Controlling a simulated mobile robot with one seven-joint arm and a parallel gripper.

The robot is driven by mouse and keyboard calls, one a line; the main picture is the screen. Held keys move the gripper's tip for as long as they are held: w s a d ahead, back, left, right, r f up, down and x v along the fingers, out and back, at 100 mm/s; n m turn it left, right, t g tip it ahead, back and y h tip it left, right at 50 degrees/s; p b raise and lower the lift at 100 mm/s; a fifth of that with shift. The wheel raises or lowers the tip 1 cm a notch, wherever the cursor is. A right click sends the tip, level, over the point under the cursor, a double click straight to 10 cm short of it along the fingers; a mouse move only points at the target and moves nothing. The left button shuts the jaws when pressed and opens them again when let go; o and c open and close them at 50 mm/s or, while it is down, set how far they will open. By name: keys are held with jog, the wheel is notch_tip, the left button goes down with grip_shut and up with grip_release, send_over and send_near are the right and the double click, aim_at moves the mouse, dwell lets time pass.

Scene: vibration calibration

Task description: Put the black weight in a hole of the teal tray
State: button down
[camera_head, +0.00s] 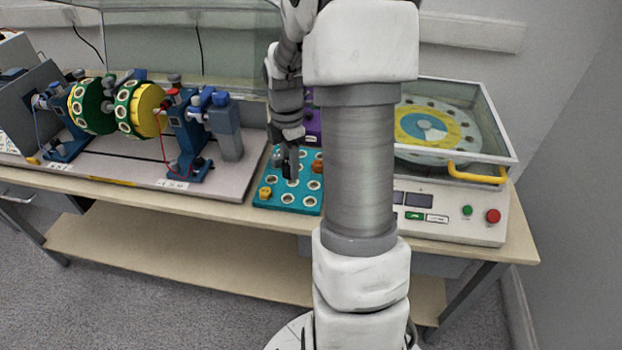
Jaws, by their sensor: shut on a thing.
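The teal tray (304,209) lies on the bench in the middle of the view, with several pale-rimmed holes. My gripper (291,172) points down over the tray's middle-left part. It is shut on a small dark thing at its fingertips, which I take to be the black weight; its outline blends with the dark fingers. I cannot tell whether it touches the tray or is in a hole. My own arm hides the area right of the tray.
A yellow weight (265,192) sits at the tray's front left. Left stands a rotor rig (118,106) with green and yellow discs on a grey base (225,183). Right is a glass-covered balancing machine (465,221) with a yellow handle (476,174). A purple object (312,127) stands behind the tray.

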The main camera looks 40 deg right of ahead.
jog(key=d+f+n+b, duration=0.1)
jog(key=f+b, duration=0.1)
jog(key=s+d+f+n+b, duration=0.1)
jog(key=d+f+b, duration=0.1)
jog(key=f+b, duration=0.1)
jog(key=s+d+f+n+b, duration=0.1)
jog(key=f+n+b, duration=0.1)
jog(key=f, duration=0.1)
jog(key=shift+d+f, duration=0.2)
dwell(0.4)
jog(key=shift+f+b, duration=0.6)
jog(key=shift+f, duration=0.6)
dwell(1.1)
jog(key=shift+c, duration=2.2)
grip_release()
jog(key=shift+r, duration=0.1)
notch_tip(320, 180, up, 17)
jog(key=p, duration=0.4)
jog(key=shift+r, duration=0.15)
